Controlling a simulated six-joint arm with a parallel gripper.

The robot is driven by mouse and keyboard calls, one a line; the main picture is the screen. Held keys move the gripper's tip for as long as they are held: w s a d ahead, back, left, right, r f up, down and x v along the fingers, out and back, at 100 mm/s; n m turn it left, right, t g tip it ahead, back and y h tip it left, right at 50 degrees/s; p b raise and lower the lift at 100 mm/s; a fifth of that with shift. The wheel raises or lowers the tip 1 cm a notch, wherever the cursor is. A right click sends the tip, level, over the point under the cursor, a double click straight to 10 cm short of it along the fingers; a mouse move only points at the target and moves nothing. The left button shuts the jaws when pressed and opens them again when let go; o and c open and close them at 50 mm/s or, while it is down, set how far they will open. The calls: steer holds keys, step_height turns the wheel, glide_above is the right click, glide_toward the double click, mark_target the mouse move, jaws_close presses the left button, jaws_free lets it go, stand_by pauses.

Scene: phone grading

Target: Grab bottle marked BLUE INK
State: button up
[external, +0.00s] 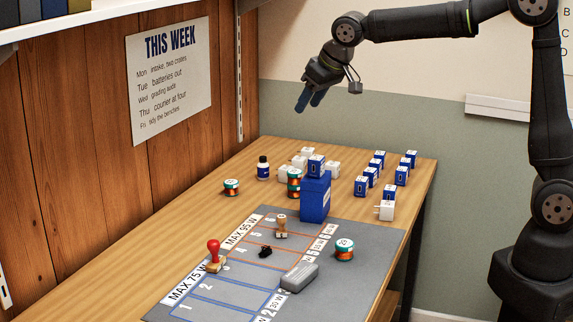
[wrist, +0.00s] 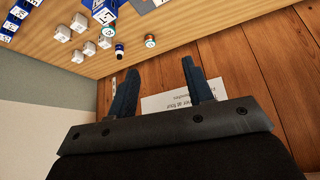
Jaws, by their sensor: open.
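A small bottle (external: 263,168) with a dark cap and a blue and white label stands upright at the back left of the wooden table; its lettering is too small to read. It also shows in the wrist view (wrist: 119,51), just beyond the tip of the left finger. My gripper (external: 308,101) is open and empty, high above the table's back part, up and to the right of the bottle in the external view. In the wrist view the two dark blue fingers (wrist: 160,72) are apart with nothing between them.
A green and orange spool (external: 231,187) stands left of the bottle. White cubes (external: 283,172), stacked spools (external: 294,183) and a tall blue box (external: 315,198) stand right of it. Blue boxes (external: 361,186) fill the right. Stamps (external: 214,259) stand on the grey mat (external: 340,285). A wooden wall (external: 80,150) runs along the left.

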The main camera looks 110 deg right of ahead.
steer(key=d+f+m+g, duration=0.1)
steer(key=d+f, duration=0.2)
steer(key=d, duration=0.5)
steer(key=d+f+m, duration=0.1)
steer(key=d+f, duration=0.2)
steer(key=d, duration=0.5)
steer(key=m+h, duration=0.1)
steer(key=m, duration=0.1)
glide_toward(263, 157)
steer(key=shift+g, duration=0.5)
steer(key=shift+w+x, duration=0.2)
steer(key=shift+x, duration=1.75)
steer(key=shift+w+x, duration=0.15)
steer(key=shift+x, duration=1.85)
steer(key=shift+c, duration=0.5)
jaws_close()
